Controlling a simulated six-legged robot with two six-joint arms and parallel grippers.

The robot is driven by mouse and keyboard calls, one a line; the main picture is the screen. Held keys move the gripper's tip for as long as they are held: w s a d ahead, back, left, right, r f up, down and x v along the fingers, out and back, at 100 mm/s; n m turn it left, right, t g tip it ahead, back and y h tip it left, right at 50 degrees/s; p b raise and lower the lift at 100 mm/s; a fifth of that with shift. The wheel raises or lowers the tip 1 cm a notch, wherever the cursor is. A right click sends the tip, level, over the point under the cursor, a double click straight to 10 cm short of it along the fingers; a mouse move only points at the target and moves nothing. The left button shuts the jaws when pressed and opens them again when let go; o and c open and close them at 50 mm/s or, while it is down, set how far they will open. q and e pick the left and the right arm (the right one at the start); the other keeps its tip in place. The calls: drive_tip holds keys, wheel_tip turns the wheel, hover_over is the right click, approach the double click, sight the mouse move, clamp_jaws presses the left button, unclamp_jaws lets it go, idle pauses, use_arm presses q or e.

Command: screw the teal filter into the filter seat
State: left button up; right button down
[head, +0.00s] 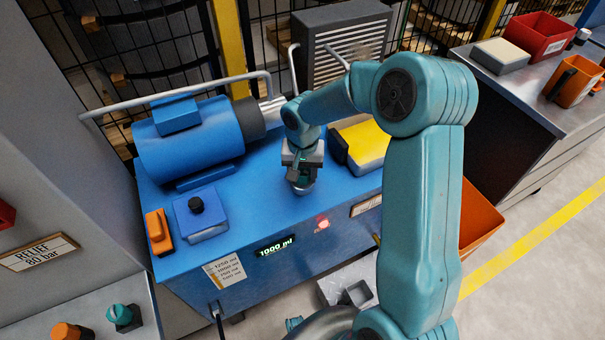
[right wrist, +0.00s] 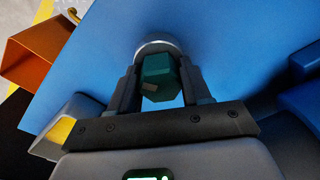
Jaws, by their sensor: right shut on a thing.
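The teal filter (right wrist: 158,72) is between the two fingers of my right gripper (right wrist: 155,88), which is shut on it. In the head view the right gripper (head: 302,165) points down at the blue power unit's top, with a bit of teal showing between its fingers. The filter seat (head: 300,189) is a round metal ring on that top, directly below the gripper. Its rim also shows in the right wrist view (right wrist: 153,43), just beyond the filter. The filter's lower end is hidden, so I cannot tell how deep it sits. My left gripper is not in view.
A blue motor (head: 190,137) and a blue box with a black knob (head: 200,213) stand left on the blue unit (head: 255,215). A yellow-topped block (head: 366,143) is close to the gripper's right. A teal-capped part (head: 122,315) sits at the lower left.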

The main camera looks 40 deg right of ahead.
idle(0.4)
drive_tip(key=shift+f+m+b, duration=0.2)
drive_tip(key=shift+m+b, duration=0.4)
drive_tip(key=shift+b, duration=0.35)
drive_tip(key=shift+m+b, duration=0.8)
drive_tip(key=shift+m, duration=0.2)
drive_tip(key=m+b, duration=0.2)
drive_tip(key=m, duration=0.1)
drive_tip(key=shift+r+m, duration=0.25)
drive_tip(key=shift+m, duration=0.65)
